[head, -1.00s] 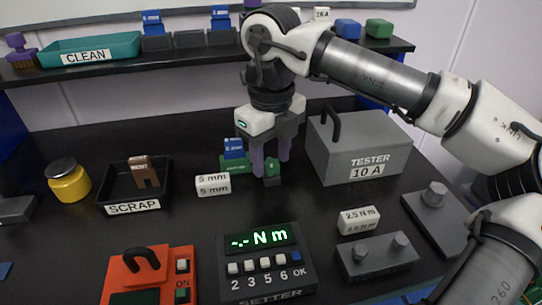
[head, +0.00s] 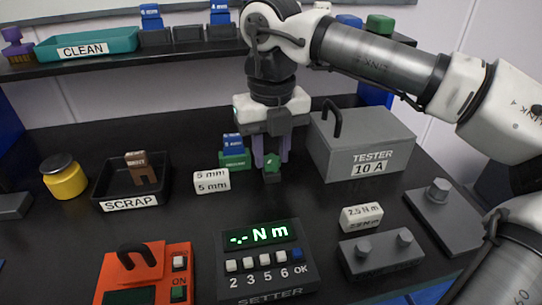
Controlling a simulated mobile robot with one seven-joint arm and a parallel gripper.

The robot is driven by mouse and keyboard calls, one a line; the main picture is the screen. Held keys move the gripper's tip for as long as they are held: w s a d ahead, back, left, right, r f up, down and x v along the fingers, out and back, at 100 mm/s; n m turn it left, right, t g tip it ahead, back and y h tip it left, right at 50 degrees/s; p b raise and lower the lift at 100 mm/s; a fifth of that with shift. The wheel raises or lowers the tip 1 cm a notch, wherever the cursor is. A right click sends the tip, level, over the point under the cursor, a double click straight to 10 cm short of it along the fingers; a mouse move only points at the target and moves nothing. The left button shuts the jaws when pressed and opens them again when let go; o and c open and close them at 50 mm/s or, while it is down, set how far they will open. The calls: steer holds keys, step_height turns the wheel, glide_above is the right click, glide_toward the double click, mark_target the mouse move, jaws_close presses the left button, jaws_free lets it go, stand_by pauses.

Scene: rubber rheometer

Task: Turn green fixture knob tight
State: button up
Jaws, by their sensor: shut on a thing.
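The green fixture (head: 234,160) stands on the black bench left of the tester, with a blue block (head: 233,143) seated in it. Its green knob (head: 271,165) is at the fixture's right side. My gripper (head: 271,160) points straight down over the knob, its two purple fingers on either side of it. The gripper is shut on the knob. The far side of the knob and part of the fingers' contact are hidden.
The grey tester (head: 362,148) stands close on the right. A white 5 mm block (head: 212,182) lies front left. The setter (head: 265,262), orange unit (head: 146,275), scrap tray (head: 131,203) and 2.5 N m block (head: 361,217) surround the spot. A shelf (head: 100,63) runs behind.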

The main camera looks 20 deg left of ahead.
mark_target(271, 158)
steer(key=m+b, duration=0.1)
steer(key=m, duration=0.2)
steer(key=shift+f, duration=0.15)
steer(key=shift+m+b, duration=0.3)
steer(key=shift+m, duration=0.5)
steer(key=shift+m, duration=0.7)
steer(key=o, duration=0.9)
steer(key=shift+r, duration=0.25)
step_height(271, 158, up, 7)
steer(key=p, duration=0.6)
steer(key=shift+f, duration=0.1)
